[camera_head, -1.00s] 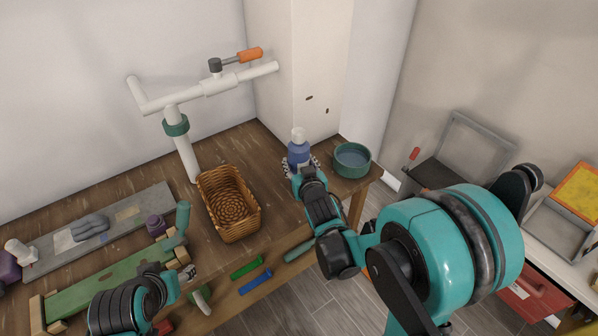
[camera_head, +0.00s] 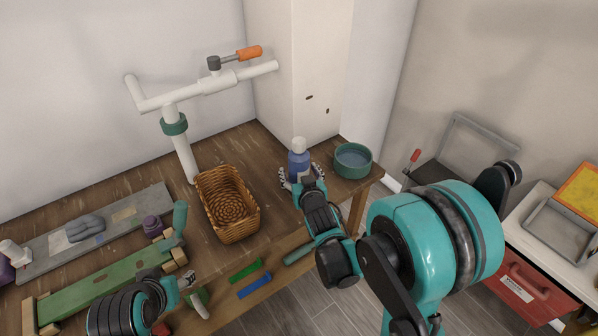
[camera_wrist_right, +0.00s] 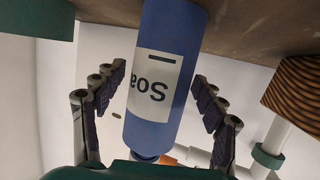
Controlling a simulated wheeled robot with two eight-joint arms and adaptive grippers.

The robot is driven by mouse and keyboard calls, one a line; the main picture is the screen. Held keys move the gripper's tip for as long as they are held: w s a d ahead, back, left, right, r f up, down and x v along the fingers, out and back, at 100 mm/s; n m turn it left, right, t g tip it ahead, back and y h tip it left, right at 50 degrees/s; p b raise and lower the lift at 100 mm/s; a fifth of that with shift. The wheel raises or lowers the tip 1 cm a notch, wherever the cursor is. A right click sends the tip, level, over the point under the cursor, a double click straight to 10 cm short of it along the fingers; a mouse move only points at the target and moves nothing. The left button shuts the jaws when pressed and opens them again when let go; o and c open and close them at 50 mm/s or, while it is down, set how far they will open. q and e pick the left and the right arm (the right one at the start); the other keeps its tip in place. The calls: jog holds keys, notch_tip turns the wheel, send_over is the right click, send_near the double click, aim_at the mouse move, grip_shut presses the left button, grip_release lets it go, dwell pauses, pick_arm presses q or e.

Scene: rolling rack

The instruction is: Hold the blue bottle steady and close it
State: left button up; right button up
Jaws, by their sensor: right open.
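The blue bottle (camera_head: 298,162) stands upright near the back right of the wooden table, with a white top (camera_head: 298,143) on it. My right gripper (camera_head: 300,178) is open, with one finger on each side of the bottle. In the right wrist view the bottle (camera_wrist_right: 164,75) with its white label appears upside down between the spread fingers (camera_wrist_right: 155,100), with a visible gap on both sides. My left gripper (camera_head: 190,279) is low at the left, over the table's front part and away from the bottle. Its jaws are too small to read.
A teal bowl (camera_head: 352,155) stands just right of the bottle. A wicker basket (camera_head: 247,225) is to the left, and a white pipe stand (camera_head: 185,155) rises behind it. A green tool (camera_head: 245,270) and a blue tool (camera_head: 254,286) lie near the front.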

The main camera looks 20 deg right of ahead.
jog(key=shift+r, duration=0.2)
jog(key=p+v, duration=0.3)
jog(key=v, duration=0.9)
jog(key=shift+d+f, duration=0.1)
jog(key=s+g, duration=0.7)
jog(key=s, duration=0.7)
jog(key=shift+s+d+r+n+g+y, duration=0.2)
jog(key=shift+d+r+n+g+y, duration=0.1)
jog(key=shift+r+y, duration=0.15)
